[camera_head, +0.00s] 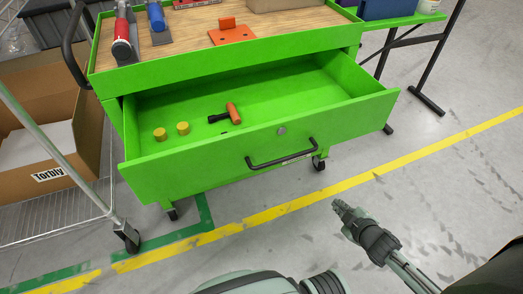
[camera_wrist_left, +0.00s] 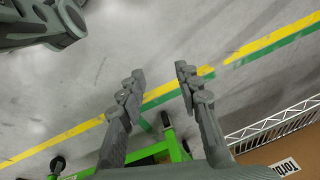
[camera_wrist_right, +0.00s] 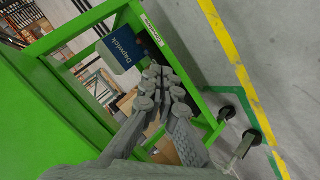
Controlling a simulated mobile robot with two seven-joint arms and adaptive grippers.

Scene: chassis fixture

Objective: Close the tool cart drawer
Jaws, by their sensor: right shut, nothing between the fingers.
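The green tool cart (camera_head: 225,62) stands upper left of centre in the head view. Its drawer (camera_head: 200,175) is pulled well open toward me, with a black bar handle (camera_head: 283,160) on its front. An orange-and-black tool (camera_head: 232,112) and two yellow round pieces (camera_head: 183,128) lie inside. My right gripper (camera_head: 341,207) is shut and empty, apart from the drawer, below and right of the handle. The right wrist view shows its fingers together (camera_wrist_right: 162,82) beside green cart parts. My left gripper (camera_wrist_left: 158,80) is open and empty above the floor in its wrist view.
Hand tools (camera_head: 123,38) and an orange bracket (camera_head: 231,33) lie on the cart top. A wire rack with a cardboard box (camera_head: 75,165) stands at left. A black-legged table (camera_head: 415,40) is at back right. The floor before the drawer is clear.

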